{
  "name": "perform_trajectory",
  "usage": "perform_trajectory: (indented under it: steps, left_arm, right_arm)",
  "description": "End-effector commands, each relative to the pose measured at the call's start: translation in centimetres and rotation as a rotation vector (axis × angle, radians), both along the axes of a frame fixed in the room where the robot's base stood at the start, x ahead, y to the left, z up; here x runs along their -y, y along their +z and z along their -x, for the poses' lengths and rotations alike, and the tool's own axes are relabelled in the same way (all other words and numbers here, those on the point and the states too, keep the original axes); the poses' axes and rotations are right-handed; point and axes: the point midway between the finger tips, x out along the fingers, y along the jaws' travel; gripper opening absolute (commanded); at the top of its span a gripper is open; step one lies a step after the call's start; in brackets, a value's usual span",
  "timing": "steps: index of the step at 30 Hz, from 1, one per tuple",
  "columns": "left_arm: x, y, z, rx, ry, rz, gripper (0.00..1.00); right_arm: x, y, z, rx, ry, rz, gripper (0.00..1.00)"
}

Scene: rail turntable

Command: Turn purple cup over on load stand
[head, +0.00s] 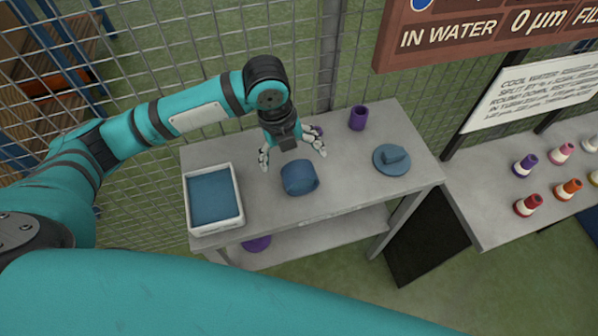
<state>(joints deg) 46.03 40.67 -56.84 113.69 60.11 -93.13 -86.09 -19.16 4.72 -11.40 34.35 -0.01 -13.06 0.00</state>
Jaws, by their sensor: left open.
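A purple cup (358,119) stands on end at the back of a grey table (340,205), which may be the load stand. I cannot tell for sure whether its mouth faces up or down. My left gripper (293,159) points down over the table with its fingers spread and empty, to the left of the purple cup and apart from it. A blue rounded object (299,178) lies just in front of the fingers. A small purple thing (318,131) is partly hidden behind the gripper. My right gripper is not in view.
A white tray with a blue inside (239,217) sits at the table's left. A blue disc with a raised piece (392,160) lies at the right. A purple object (257,243) is on the lower shelf. Wire mesh stands behind; a side bench (490,225) holds several coloured cones.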

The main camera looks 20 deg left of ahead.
Motion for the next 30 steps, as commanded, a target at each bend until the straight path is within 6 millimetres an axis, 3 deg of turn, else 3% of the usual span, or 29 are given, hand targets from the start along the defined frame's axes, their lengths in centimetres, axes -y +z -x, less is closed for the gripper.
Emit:
perform_trajectory:
  steps: [3,6,9,14,19,23,28,30]
  left_arm:
    - [0.3,-1.8,-0.1,-0.002,0.001,0.0,1.0]
    - [0.4,-2.6,-0.2,0.0,0.0,0.0,1.0]
    - [0.5,-3.1,-0.3,0.0,0.0,0.0,1.0]
    - [0.6,-5.1,-0.4,-0.002,0.001,0.0,1.0]
    - [0.9,-7.4,-0.7,-0.001,0.0,0.001,1.0]
    - [1.0,-8.0,-0.7,0.002,-0.001,0.0,1.0]
    - [1.0,-8.0,-0.8,0.002,-0.001,0.0,1.0]
    - [1.0,-7.9,-0.8,0.002,-0.001,0.0,0.91]
  right_arm:
    - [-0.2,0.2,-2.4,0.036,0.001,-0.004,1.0]
    - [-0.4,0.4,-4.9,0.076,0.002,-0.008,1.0]
    - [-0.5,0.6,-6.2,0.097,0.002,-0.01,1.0]
    - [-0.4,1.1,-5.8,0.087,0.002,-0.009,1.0]
    - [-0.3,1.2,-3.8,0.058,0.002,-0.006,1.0]
    - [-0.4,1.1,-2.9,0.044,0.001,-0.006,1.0]
    - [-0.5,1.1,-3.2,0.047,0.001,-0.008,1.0]
    - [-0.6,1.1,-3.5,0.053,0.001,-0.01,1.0]
